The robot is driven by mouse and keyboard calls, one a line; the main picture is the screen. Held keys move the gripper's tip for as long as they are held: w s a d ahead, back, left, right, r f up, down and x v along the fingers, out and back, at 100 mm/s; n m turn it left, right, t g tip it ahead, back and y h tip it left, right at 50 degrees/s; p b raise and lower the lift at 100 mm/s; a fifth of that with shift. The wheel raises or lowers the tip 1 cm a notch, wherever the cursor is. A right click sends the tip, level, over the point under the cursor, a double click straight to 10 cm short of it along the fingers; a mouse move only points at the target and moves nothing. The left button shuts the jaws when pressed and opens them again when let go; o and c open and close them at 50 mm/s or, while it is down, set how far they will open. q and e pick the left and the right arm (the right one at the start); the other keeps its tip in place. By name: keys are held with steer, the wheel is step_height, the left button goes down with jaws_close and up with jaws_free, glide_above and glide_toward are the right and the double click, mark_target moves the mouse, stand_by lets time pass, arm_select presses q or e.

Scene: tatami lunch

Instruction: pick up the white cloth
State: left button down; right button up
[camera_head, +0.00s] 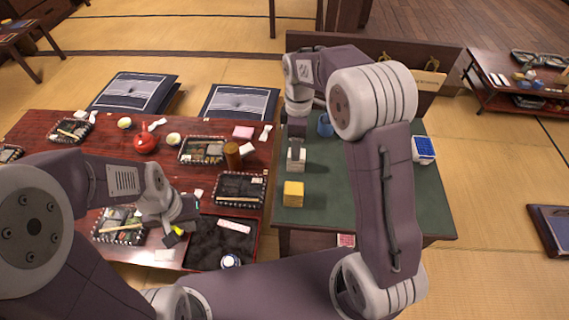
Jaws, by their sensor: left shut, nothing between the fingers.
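A white strip that looks like a rolled cloth (234,226) lies in the dark tray (212,262) at the front of the red table. Other small white pieces lie about the table, one at the front edge (165,254) and one near the pink block (265,132); which are cloth I cannot tell. My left gripper (184,225) is shut and empty at the tray's left side, apart from the white strip. My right gripper (297,145) points down over the green table, at a white block (296,165); whether it grips it is unclear.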

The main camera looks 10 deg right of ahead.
steer(key=shift+s+r, duration=0.2)
steer(key=shift+r, duration=0.05)
steer(key=shift+s+f, duration=0.15)
steer(key=shift+f, duration=0.1)
steer(key=f, duration=0.3)
steer(key=shift+w+f+b, duration=0.25)
steer(key=shift+b, duration=0.15)
step_height(320, 180, down, 5)
steer(key=shift+s+r+b, duration=0.15)
steer(key=shift+r+b, duration=0.05)
steer(key=shift+b, duration=0.35)
steer(key=shift+f, duration=0.25)
steer(key=shift+r, duration=0.1)
steer(key=c, duration=0.4)
arm_select(q)
steer(key=shift+s+f, duration=0.2)
steer(key=shift+f, duration=0.6)
arm_select(e)
jaws_close()
